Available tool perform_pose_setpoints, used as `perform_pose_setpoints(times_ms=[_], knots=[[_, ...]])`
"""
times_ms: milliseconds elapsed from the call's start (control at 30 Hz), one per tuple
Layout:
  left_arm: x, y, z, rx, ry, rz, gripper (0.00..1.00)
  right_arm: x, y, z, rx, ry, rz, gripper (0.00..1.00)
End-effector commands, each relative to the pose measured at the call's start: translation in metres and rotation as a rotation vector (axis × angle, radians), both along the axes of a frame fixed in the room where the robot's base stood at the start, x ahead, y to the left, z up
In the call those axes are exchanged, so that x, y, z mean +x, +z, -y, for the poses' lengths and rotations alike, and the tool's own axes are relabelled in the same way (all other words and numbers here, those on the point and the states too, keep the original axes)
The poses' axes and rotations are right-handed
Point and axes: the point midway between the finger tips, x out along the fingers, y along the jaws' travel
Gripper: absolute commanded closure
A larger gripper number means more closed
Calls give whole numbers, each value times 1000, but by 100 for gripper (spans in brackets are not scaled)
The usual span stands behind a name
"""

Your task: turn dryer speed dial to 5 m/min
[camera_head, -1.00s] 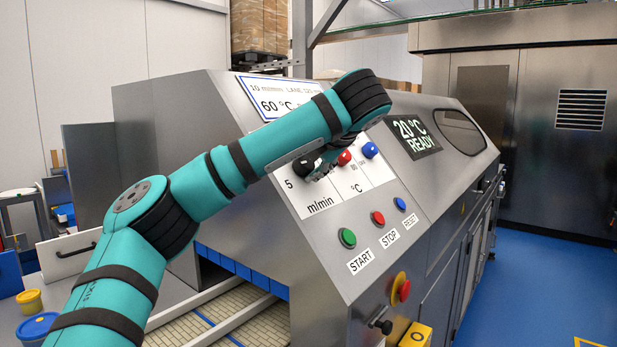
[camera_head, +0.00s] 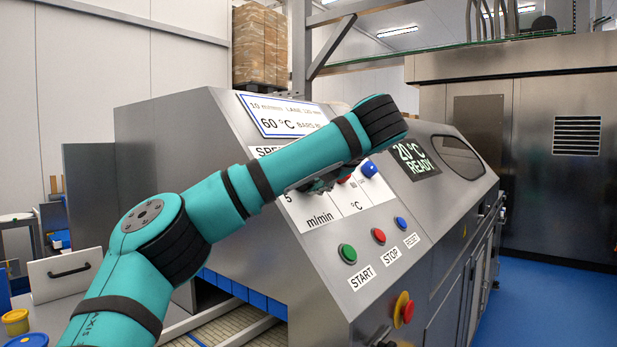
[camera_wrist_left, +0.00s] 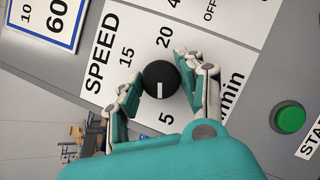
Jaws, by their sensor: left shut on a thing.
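The black speed dial (camera_wrist_left: 158,74) is on the white SPEED panel (camera_wrist_left: 112,70) in the left wrist view. Its white pointer mark faces down in that view, roughly toward the printed 5. The numbers 15 and 20 are on the dial's far side. My left gripper (camera_wrist_left: 161,80) has one finger on each side of the dial and is shut on it. In the head view, my left gripper (camera_head: 322,183) is over the panel, and my arm hides the dial. My right gripper is in neither view.
The blue temperature knob (camera_head: 369,168) and a partly hidden red knob (camera_head: 345,179) sit right beside my gripper. Below are the green START (camera_head: 347,254), red STOP (camera_head: 378,236) and blue RESET (camera_head: 400,223) buttons. The display (camera_head: 416,159) reads 20 °C READY.

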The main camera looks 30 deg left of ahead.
Motion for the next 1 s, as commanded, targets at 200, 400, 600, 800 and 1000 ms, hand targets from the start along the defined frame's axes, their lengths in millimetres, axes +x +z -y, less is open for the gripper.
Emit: perform_pose_setpoints(times_ms=[200,400,600,800,1000], knots=[[0,-1,0,-1,1,-3,55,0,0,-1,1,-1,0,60],[0,-1,0,-1,1,-2,38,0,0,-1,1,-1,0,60],[0,0,0,0,0,-1,38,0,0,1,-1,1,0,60],[-6,9,14,4,-6,2,38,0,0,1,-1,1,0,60],[-22,25,45,6,-4,4,38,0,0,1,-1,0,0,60]])
